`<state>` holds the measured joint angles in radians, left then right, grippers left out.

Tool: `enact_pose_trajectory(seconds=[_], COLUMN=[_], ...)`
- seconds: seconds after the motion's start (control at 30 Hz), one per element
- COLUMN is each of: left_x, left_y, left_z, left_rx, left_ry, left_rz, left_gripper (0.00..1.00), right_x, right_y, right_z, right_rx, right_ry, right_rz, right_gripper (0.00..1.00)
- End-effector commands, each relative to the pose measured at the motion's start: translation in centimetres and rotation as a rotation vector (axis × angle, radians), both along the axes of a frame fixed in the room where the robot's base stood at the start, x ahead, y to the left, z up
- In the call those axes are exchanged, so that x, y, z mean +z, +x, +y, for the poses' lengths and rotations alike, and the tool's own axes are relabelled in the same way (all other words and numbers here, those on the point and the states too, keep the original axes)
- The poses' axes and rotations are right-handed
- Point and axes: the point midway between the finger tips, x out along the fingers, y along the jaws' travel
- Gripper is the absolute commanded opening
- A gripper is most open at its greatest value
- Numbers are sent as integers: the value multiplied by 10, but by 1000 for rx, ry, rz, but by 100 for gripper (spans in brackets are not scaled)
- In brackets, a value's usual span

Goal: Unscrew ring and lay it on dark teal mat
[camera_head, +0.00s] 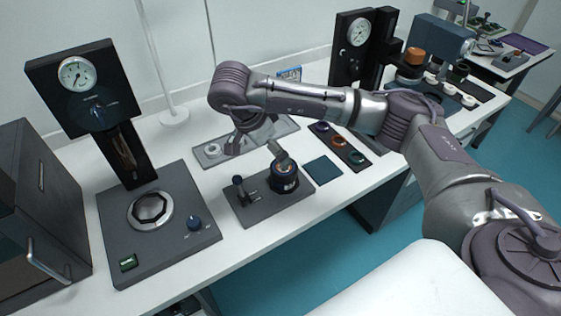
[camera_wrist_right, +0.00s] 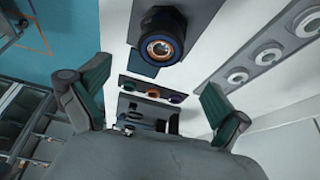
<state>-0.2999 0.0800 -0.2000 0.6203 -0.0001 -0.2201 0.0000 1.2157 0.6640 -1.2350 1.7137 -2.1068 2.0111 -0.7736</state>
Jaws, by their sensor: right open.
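A dark round housing (camera_head: 284,185) stands on a grey base plate (camera_head: 246,209), with an orange-copper centre on top. In the right wrist view the housing (camera_wrist_right: 160,34) shows a blue ring (camera_wrist_right: 143,50) around its copper-coloured centre. The dark teal mat (camera_head: 322,170) lies flat just right of the base plate and looks bare. My right gripper (camera_head: 257,148) is above the housing's left and back side, open and empty. Its two spread fingers (camera_wrist_right: 157,78) show in the right wrist view, with nothing between them. My left gripper is out of view.
A small post (camera_head: 239,187) stands on the same base plate. A black strip (camera_head: 325,137) with several coloured rings lies behind the mat. A grey tray (camera_head: 212,161) with pale rings is behind the base plate. A gauge instrument (camera_head: 158,240) stands left.

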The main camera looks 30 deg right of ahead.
Motion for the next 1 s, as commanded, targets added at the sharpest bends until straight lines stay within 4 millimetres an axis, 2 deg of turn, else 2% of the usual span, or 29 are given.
enact_pose_trajectory(seconds=[0.03, 0.13, 0.4, 0.6, 0.87, 1.0], left_x=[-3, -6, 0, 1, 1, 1], left_y=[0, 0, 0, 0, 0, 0], left_z=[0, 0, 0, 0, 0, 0], left_rx=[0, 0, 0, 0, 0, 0], left_ry=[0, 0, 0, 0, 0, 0], left_rz=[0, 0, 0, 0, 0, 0], left_gripper=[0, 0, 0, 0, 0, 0], right_x=[-14, -32, -64, -75, -76, -76], right_y=[-1, 0, 3, 4, 4, 4], right_z=[-4, -12, -27, -31, -31, -31], right_rx=[-2, -3, -1, 0, 0, 0], right_ry=[3, 2, 3, 2, 3, 3], right_rz=[6, 5, 1, -2, -2, -2], right_gripper=[100, 100, 100, 100, 100, 77])
